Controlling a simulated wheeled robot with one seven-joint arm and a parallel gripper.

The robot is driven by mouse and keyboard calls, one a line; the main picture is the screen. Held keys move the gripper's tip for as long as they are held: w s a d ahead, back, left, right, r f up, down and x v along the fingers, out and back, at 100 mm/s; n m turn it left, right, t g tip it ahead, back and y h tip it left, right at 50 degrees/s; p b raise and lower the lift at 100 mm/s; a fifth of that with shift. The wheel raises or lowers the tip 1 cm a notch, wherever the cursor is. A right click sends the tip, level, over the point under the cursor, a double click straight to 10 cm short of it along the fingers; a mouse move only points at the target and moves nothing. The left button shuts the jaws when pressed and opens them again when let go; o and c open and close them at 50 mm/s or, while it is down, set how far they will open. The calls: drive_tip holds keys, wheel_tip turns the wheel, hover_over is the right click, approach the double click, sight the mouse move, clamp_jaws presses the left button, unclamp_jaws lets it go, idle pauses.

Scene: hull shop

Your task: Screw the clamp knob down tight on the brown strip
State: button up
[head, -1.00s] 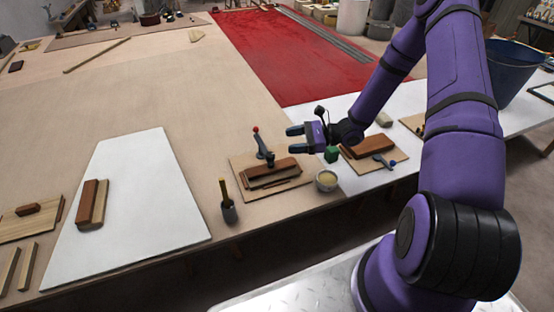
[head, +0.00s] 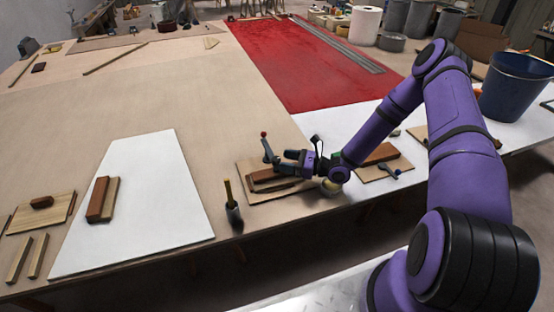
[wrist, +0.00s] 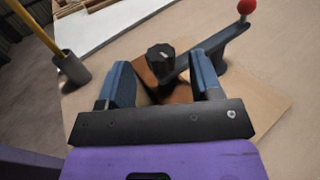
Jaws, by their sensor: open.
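The clamp's black knob (wrist: 160,57) shows in the wrist view in line with the gap between my fingers, above the brown strip (wrist: 150,78). In the head view the brown strip (head: 262,175) lies on a wooden board (head: 246,187), partly hidden by my gripper. The clamp's dark arm (head: 267,150) has a lever with a red ball (head: 263,134), seen also in the wrist view (wrist: 246,7). My gripper (head: 279,161) is open and low over the strip, one blue finger either side of the knob's line. I cannot tell whether the fingers touch the knob.
A dark cup holding a brush (head: 233,212) stands left of the board. A small bowl (head: 331,187) sits beneath my wrist. The white sheet (head: 150,220) is mostly clear.

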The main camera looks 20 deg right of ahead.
sight(277, 158)
drive_tip(key=shift+x, duration=1.95)
drive_tip(key=c, duration=0.9)
